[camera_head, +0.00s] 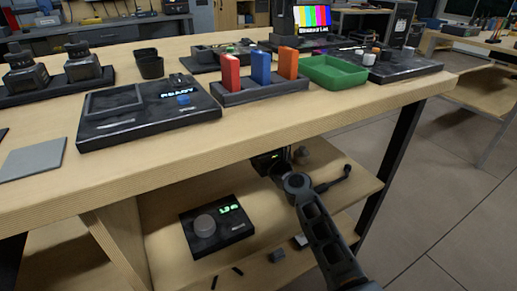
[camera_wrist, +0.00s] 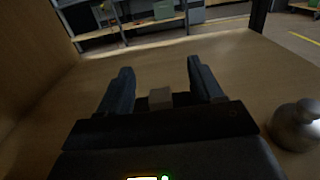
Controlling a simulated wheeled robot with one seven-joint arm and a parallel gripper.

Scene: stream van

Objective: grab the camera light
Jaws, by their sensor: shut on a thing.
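My gripper (camera_wrist: 160,87) reaches over the lower wooden shelf, under the tabletop. In the wrist view its two dark fingers stand apart on either side of a small grey-brown block (camera_wrist: 160,98). I take this block for the camera light held in the jaws, but most of it is hidden behind the dark gripper body. In the head view my gripper (camera_head: 268,161) is a dark shape just below the table's front edge. The fingertips and the held thing cannot be made out there.
A silver rounded object (camera_wrist: 297,126) stands on the shelf close to the right of my gripper. The tabletop (camera_head: 300,119) is close above; a dark table leg (camera_head: 391,140) stands at right.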

